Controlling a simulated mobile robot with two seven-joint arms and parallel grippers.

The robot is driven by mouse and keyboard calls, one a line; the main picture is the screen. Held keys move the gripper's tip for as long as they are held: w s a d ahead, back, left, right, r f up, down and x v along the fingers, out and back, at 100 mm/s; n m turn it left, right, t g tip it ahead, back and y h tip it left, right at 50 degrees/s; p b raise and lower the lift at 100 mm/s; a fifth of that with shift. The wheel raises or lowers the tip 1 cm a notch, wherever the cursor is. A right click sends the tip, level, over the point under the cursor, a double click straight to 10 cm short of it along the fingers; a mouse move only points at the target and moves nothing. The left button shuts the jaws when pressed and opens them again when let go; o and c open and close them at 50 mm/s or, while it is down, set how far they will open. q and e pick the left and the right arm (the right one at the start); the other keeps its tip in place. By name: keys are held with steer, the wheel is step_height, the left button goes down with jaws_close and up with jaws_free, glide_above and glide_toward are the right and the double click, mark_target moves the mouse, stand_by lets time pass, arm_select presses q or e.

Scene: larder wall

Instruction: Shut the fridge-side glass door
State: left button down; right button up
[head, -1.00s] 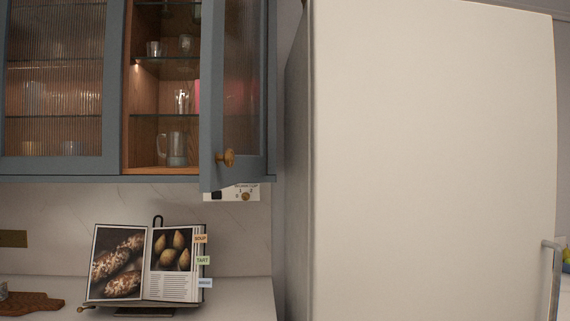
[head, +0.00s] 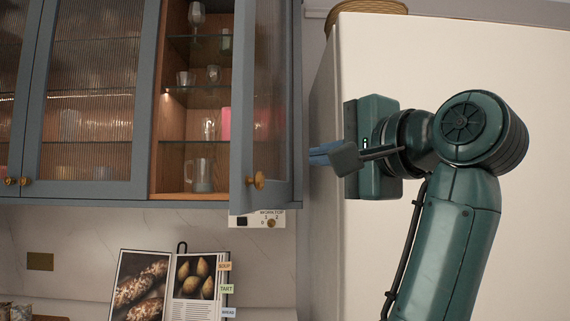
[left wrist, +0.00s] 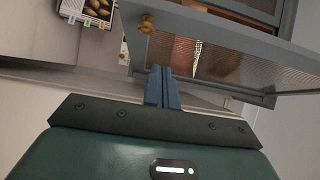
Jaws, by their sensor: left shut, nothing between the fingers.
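The fridge-side glass door (head: 269,110) of the blue-grey wall cabinet stands ajar, swung out, with a brass knob (head: 257,180) low on its free edge. In the left wrist view the door (left wrist: 222,52) and its knob (left wrist: 147,24) lie just beyond the fingers. My left gripper (head: 314,154) is shut and empty, in front of the fridge, to the right of the door. Its blue fingertips point left at the door; in the wrist view the fingertips (left wrist: 160,72) appear close to the door's lower edge, and I cannot tell whether they touch. My right gripper is not in view.
The tall cream fridge (head: 520,110) fills the right, behind my left arm, with a woven basket (head: 367,12) on top. Glassware (head: 201,175) stands on the cabinet shelves. A propped cookbook (head: 170,290) and a control panel (head: 258,220) are below. The left glass door (head: 95,100) is shut.

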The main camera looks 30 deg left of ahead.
arm_select(q)
steer(key=p, duration=0.2)
glide_toward(250, 163)
steer(key=w+a, duration=0.2)
steer(key=w, duration=0.2)
steer(key=shift+s+a+p, duration=0.2)
steer(key=shift+s+a, duration=0.1)
steer(key=shift+a, duration=0.25)
steer(key=shift+s+a+p, duration=0.15)
steer(key=shift+s+a, duration=0.2)
steer(key=shift+a, duration=0.2)
steer(key=shift+s+a, duration=0.2)
steer(key=shift+a, duration=0.3)
steer(key=shift+a, duration=0.1)
